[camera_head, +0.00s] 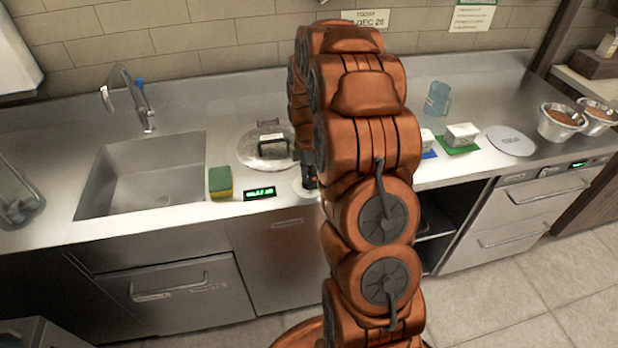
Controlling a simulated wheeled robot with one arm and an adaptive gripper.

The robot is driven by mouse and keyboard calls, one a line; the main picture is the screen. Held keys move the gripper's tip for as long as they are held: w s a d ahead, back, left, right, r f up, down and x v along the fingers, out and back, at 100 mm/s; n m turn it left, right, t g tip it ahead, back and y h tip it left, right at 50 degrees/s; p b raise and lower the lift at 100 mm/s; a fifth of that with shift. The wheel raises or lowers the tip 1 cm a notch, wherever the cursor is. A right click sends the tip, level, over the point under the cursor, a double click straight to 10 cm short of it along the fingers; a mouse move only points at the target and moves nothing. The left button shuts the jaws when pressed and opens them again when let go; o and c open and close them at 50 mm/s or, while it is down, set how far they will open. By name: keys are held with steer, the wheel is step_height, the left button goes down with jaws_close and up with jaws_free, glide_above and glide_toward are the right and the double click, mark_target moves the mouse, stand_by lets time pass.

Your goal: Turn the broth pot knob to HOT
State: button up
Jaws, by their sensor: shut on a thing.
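The broth pot shows as a round steel lid (258,157) with a dark handle, set in the counter left of my arm. A small display (260,193) with green characters sits in front of it; I cannot read it. A pale round dial plate (306,196) lies to the right of the display. My gripper (309,182) is a small dark shape pointing down over this plate, mostly hidden by my orange arm. It is shut on what appears to be the knob there. The knob itself and its pointer are hidden.
A green and yellow sponge (220,182) stands left of the display, beside the sink (150,170). Right of my arm are small white boxes (461,135), a blue jug (437,99), a white disc (511,141) and two steel pots (549,128) with brown contents.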

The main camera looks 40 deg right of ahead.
steer(key=m+b, duration=0.1)
steer(key=b, duration=0.1)
steer(key=m+b, duration=0.2)
steer(key=b, duration=0.1)
steer(key=shift+f, duration=0.4)
steer(key=m+b, duration=0.4)
steer(key=m, duration=0.1)
steer(key=shift+s+r+b, duration=0.1)
steer(key=shift+b, duration=0.25)
steer(key=m+b, duration=0.3)
steer(key=m, duration=0.1)
steer(key=shift+r+m, duration=0.1)
steer(key=shift+m, duration=0.2)
steer(key=m+b, duration=0.3)
steer(key=m, duration=0.1)
steer(key=shift+t, duration=0.4)
steer(key=m+b, duration=0.1)
steer(key=m, duration=0.4)
steer(key=shift+s+a+r, duration=0.1)
steer(key=m+b, duration=0.1)
steer(key=m, duration=0.3)
steer(key=shift+r+m, duration=0.1)
steer(key=shift+m, duration=0.2)
steer(key=m, duration=0.5)
steer(key=shift+a+m+p, duration=0.1)
steer(key=shift+m+p, duration=0.6)
steer(key=shift+m, duration=1.4)
